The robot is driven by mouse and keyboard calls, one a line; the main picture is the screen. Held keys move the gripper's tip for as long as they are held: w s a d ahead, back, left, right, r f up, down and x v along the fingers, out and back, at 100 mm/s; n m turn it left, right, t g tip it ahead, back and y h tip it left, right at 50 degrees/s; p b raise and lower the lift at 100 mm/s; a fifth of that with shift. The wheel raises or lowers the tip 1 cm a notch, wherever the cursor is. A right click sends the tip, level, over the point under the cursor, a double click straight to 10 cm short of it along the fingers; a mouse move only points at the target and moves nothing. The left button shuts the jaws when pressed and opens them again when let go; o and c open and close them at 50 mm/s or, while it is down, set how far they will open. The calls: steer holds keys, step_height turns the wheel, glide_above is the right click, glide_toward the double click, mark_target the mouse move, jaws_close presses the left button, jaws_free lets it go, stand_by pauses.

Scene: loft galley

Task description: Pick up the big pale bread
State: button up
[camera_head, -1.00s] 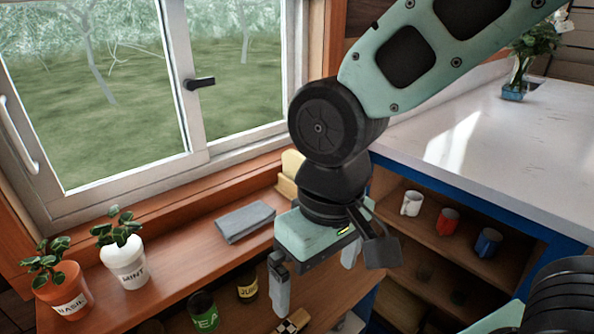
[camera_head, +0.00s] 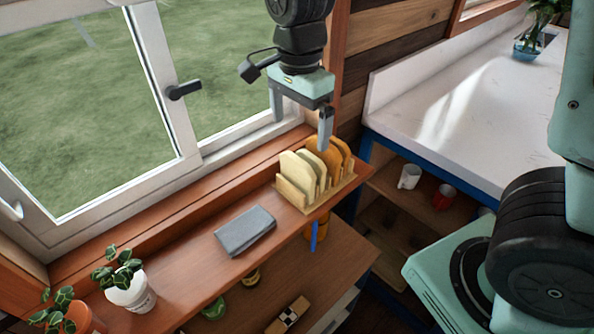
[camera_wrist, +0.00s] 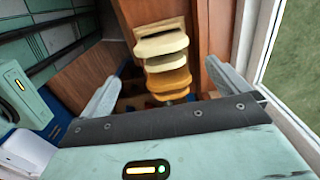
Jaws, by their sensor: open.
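Bread slices stand upright in a wooden rack (camera_head: 301,207) at the right end of the window shelf. The leftmost slice, the big pale bread (camera_head: 296,168), is cream-coloured, with another pale slice (camera_head: 319,164) beside it and darker brown slices (camera_head: 343,150) to the right. My gripper (camera_head: 300,134) is open and empty, above and behind the rack, its right finger close to the slices in the picture. In the wrist view the big pale bread (camera_wrist: 161,43) is farthest up, with the brown slices (camera_wrist: 168,82) lower, between the open fingers. The slices' lower parts are hidden by the rack.
A folded grey cloth (camera_head: 245,230) lies on the shelf left of the rack. Potted plants (camera_head: 130,283) stand farther left. The window frame (camera_head: 170,95) is close behind my gripper. A white counter (camera_head: 450,110) is at the right.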

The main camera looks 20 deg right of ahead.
mark_target(297, 159)
step_height(297, 159, down, 6)
steer(key=shift+r+p, duration=0.1)
steer(key=shift+p, duration=0.4)
steer(key=shift+a+f+p, duration=0.2)
steer(key=shift+f+p, duration=0.85)
steer(key=shift+f, duration=1.55)
steer(key=c, duration=0.7)
